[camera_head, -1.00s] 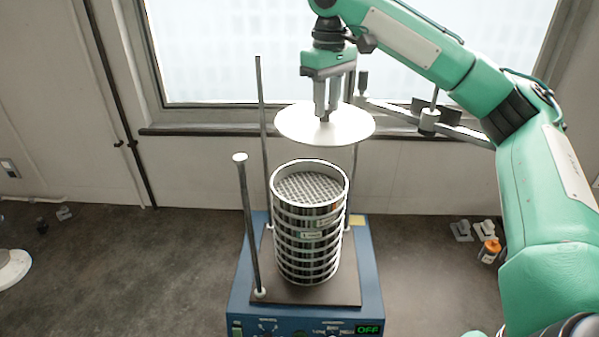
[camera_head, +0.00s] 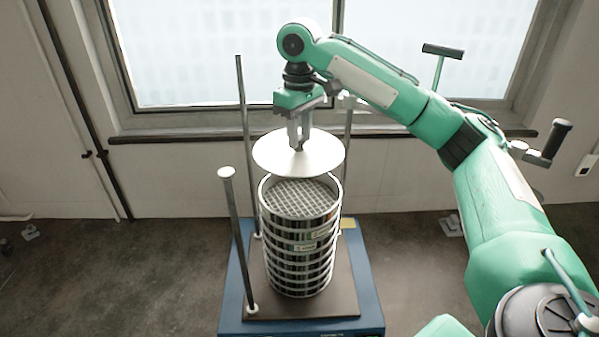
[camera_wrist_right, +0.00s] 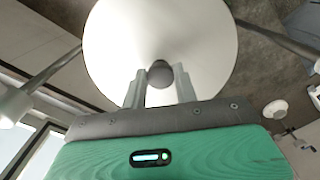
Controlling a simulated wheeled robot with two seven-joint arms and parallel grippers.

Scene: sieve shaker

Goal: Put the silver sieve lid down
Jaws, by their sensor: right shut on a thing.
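The silver sieve lid (camera_head: 272,158) is a pale round disc held by its centre knob. My right gripper (camera_head: 298,146) is shut on that knob. In the right wrist view the lid (camera_wrist_right: 205,40) fills the upper middle, with the dark knob (camera_wrist_right: 160,73) between the fingers. The lid hangs just above and behind the open top of the sieve stack (camera_head: 300,245), overlapping its back rim in the picture. The mesh of the top sieve (camera_head: 300,200) shows below it. The left gripper is not in view.
The stack stands on the plate of a blue shaker (camera_head: 232,300). Upright rods rise around it, including a front left rod (camera_head: 238,245) and a back left rod (camera_head: 246,130). A window and sill (camera_head: 190,135) lie behind. Dark surface is clear on the left.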

